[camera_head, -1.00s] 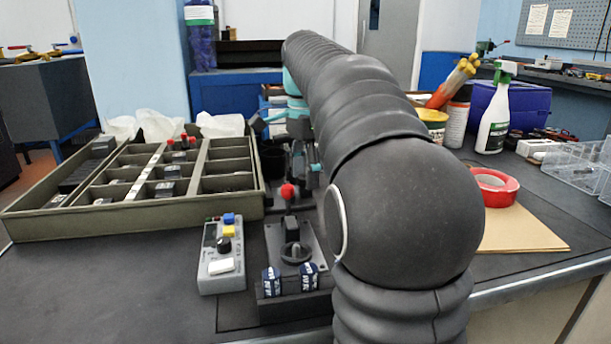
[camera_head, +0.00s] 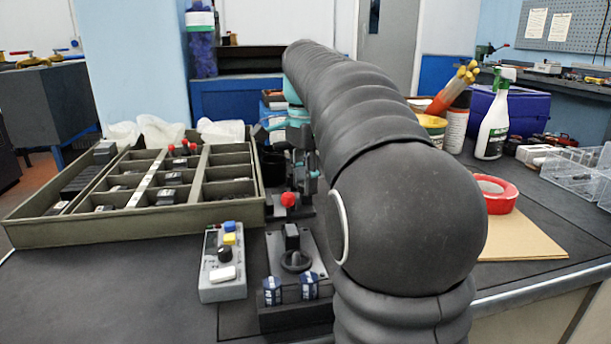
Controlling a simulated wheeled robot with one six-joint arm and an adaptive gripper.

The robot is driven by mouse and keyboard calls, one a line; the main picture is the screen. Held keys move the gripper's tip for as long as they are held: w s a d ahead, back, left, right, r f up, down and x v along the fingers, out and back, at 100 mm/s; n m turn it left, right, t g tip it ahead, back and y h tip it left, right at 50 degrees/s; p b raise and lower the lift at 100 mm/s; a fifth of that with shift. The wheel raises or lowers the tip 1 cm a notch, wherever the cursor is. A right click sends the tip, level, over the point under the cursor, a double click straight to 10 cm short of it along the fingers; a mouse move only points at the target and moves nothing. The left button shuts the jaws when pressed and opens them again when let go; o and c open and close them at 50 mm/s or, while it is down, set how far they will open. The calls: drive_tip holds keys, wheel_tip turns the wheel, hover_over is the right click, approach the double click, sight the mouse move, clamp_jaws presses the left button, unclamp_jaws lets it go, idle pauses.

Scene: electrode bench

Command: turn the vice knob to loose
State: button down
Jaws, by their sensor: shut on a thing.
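My gripper (camera_head: 304,178), black with teal parts, points down beyond the black fixture, partly hidden by my arm. It looks shut on the vice knob, though the fingertips and the grip are small and hard to make out. The vice is mostly hidden behind my arm and gripper. A red ball (camera_head: 289,199) stands just in front of the gripper. Nearer, a dark grey fixture (camera_head: 315,262) carries a round black knob (camera_head: 295,261) with an upright block behind it.
A grey control box (camera_head: 238,288) with yellow and blue buttons lies left of the fixture. A divided olive tray (camera_head: 150,228) fills the left. Red tape (camera_head: 502,204), a spray bottle (camera_head: 493,125) and clear boxes (camera_head: 575,175) stand right. The front left bench is clear.

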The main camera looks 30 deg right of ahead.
drive_tip(key=n+p, duration=0.4)
drive_tip(key=n, duration=0.1)
drive_tip(key=shift+s+r, duration=0.1)
drive_tip(key=n, duration=0.2)
drive_tip(key=n+p, duration=0.1)
drive_tip(key=n, duration=0.1)
drive_tip(key=shift+f+n, duration=0.2)
drive_tip(key=shift+n, duration=0.1)
drive_tip(key=n, duration=0.6)
drive_tip(key=shift+d, duration=0.1)
drive_tip(key=n, duration=0.5)
drive_tip(key=shift+n, duration=0.5)
drive_tip(key=c, duration=0.8)
unclamp_jaws()
drive_tip(key=shift+c, duration=0.2)
